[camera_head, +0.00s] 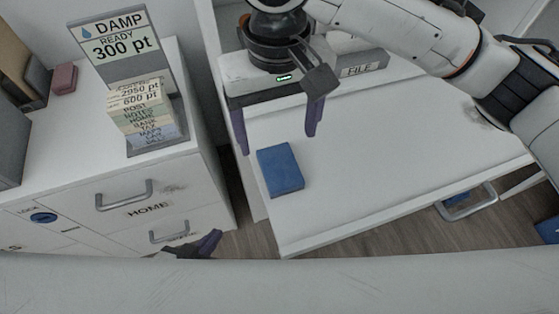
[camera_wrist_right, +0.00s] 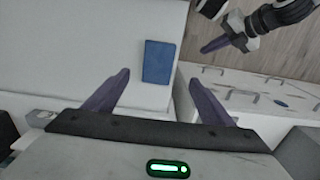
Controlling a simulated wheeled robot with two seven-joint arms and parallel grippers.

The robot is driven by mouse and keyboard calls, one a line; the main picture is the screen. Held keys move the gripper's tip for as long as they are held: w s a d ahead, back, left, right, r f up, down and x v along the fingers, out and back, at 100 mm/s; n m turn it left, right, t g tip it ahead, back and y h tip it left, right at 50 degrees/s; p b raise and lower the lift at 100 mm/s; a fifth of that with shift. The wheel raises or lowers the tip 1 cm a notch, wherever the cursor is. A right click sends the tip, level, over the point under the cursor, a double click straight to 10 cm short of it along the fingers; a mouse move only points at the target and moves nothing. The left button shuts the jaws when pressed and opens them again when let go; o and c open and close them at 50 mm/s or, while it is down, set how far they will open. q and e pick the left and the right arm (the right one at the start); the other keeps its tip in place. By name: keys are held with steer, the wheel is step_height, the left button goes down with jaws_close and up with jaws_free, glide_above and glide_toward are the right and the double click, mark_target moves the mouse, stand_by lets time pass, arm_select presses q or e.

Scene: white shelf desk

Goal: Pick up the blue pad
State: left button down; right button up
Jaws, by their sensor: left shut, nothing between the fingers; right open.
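The blue pad (camera_head: 280,170) lies flat on the white desk surface (camera_head: 380,165), close to its left edge. It also shows in the right wrist view (camera_wrist_right: 158,61), ahead of the fingers. My right gripper (camera_head: 278,138) is open and empty. Its two purple fingers appear apart above and behind the pad in the head view, with the pad not between them. My left gripper (camera_head: 212,244) is low at the front of the drawer cabinet. It is shut and empty, and it also shows in the right wrist view (camera_wrist_right: 215,45).
A white drawer cabinet (camera_head: 85,185) on the left carries a sign reading DAMP (camera_head: 113,36), a card holder and a pink block (camera_head: 64,78). A box labelled FILE (camera_head: 362,66) stands behind. The desk right of the pad is clear. A gap separates cabinet and desk.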

mark_target(279, 164)
steer(key=f, duration=0.3)
steer(key=f+b, duration=0.1)
steer(key=f, duration=0.3)
steer(key=w+f, duration=0.1)
steer(key=f, duration=0.3)
steer(key=shift+d, duration=0.1)
steer(key=shift+c, duration=0.6)
steer(key=shift+r, duration=0.1)
steer(key=c, duration=1.1)
